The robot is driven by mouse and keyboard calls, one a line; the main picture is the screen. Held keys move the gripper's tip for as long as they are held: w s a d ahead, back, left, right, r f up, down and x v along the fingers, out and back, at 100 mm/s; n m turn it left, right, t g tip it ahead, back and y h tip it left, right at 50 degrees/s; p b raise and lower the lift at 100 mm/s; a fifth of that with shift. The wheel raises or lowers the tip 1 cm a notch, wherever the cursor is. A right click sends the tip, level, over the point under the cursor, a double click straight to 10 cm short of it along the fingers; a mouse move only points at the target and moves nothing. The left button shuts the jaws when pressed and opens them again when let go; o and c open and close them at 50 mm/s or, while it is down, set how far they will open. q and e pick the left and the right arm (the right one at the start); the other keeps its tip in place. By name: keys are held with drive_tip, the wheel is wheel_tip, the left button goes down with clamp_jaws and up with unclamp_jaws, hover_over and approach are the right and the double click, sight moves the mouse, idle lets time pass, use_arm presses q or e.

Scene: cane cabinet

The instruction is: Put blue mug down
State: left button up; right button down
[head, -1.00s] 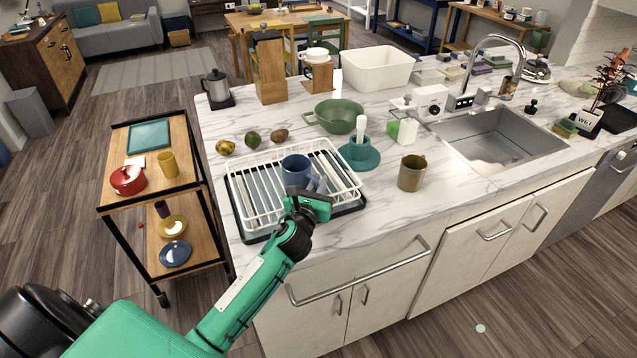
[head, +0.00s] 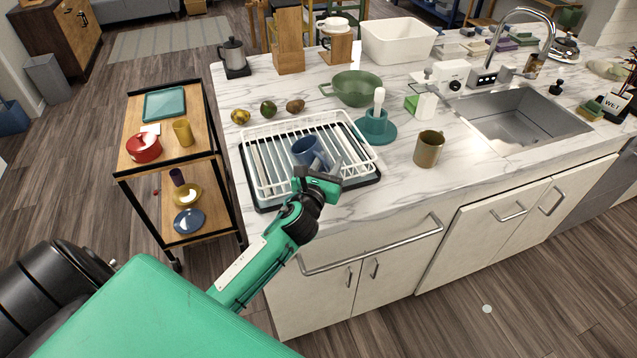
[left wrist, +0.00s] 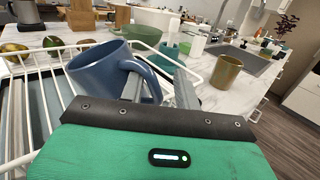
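The blue mug (head: 306,152) sits tilted in the white wire dish rack (head: 262,189) on the counter. My left gripper (head: 331,168) is at the mug's handle side, at the rack's front right. In the left wrist view the mug (left wrist: 98,76) leans, with its handle toward my fingers. One finger of my left gripper (left wrist: 158,88) shows inside the handle loop and the other outside it, with a gap between them, so it looks open around the handle. The mug's base is hidden. My right gripper is not in view.
A brown mug (head: 428,149) stands right of the rack, with a teal holder (head: 376,128) and a green colander (head: 356,88) behind. Several fruits (head: 268,108) lie behind the rack. The sink (head: 520,122) is at the right. Counter front of the brown mug is clear.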

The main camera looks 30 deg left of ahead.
use_arm(q)
drive_tip(key=s, duration=0.2)
drive_tip(key=s+b, duration=0.1)
drive_tip(key=s, duration=0.1)
drive_tip(key=s+d, duration=0.1)
drive_tip(key=s, duration=0.1)
drive_tip(key=shift+s+f, duration=0.15)
drive_tip(key=shift+s, duration=0.1)
drive_tip(key=shift+s+d+b, duration=0.1)
drive_tip(key=shift+s+b, duration=0.2)
drive_tip(key=shift+s, duration=0.5)
drive_tip(key=o, duration=1.5)
drive_tip(key=s+d+b, duration=0.2)
drive_tip(key=s+b, duration=0.2)
drive_tip(key=s, duration=0.9)
drive_tip(key=shift+s+f, duration=0.15)
drive_tip(key=shift+s, duration=0.2)
